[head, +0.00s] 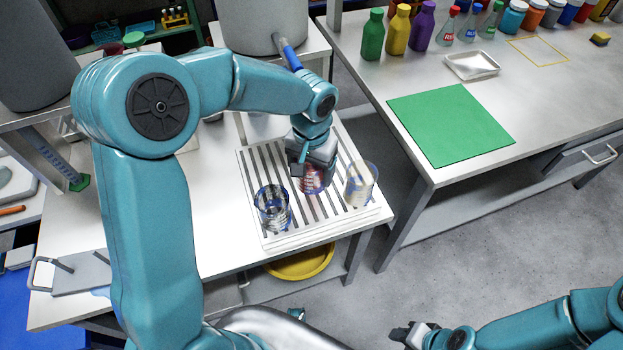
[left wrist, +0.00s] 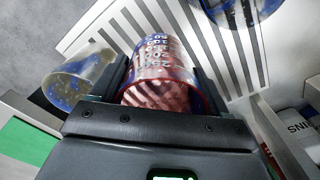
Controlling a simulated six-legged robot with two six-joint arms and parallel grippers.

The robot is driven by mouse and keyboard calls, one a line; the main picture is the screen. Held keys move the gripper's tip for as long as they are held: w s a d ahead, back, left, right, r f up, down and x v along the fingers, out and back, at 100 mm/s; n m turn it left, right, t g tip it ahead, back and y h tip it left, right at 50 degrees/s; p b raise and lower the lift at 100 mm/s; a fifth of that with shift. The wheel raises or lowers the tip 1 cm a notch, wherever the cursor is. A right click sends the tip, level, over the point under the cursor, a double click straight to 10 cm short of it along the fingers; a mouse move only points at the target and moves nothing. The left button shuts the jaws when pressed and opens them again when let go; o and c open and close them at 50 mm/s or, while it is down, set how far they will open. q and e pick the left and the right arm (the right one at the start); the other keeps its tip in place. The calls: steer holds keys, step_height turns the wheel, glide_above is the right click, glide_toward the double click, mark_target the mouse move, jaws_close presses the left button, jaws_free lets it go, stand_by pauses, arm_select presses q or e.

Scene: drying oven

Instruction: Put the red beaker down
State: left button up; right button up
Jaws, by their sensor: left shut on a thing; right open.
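The red beaker (head: 314,180) is a clear graduated beaker with red contents, at the slatted rack between two other beakers. My left gripper (head: 311,165) is shut on it from above. In the left wrist view the beaker (left wrist: 160,75) sits between the two fingers (left wrist: 162,88), with its white markings showing. I cannot tell whether its base touches the slats. The slatted rack (head: 284,237) lies on the white table. My right gripper (head: 408,335) is open and empty over the floor at the bottom right.
A blue-tinted beaker (head: 272,208) stands on the rack to the left, and a yellowish beaker (head: 360,184) stands close on the right. A green mat (head: 450,125) lies on the other table. A yellow basin (head: 300,264) is below the rack.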

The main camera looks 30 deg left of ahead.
mark_target(311, 183)
arm_select(q)
step_height(311, 183, down, 4)
steer(key=shift+s+f, duration=0.15)
steer(key=shift+w+f, duration=0.2)
steer(key=shift+f, duration=0.1)
steer(key=shift+s, duration=0.1)
steer(key=shift+f+b, duration=0.2)
steer(key=shift+b, duration=0.2)
steer(key=o, duration=1)
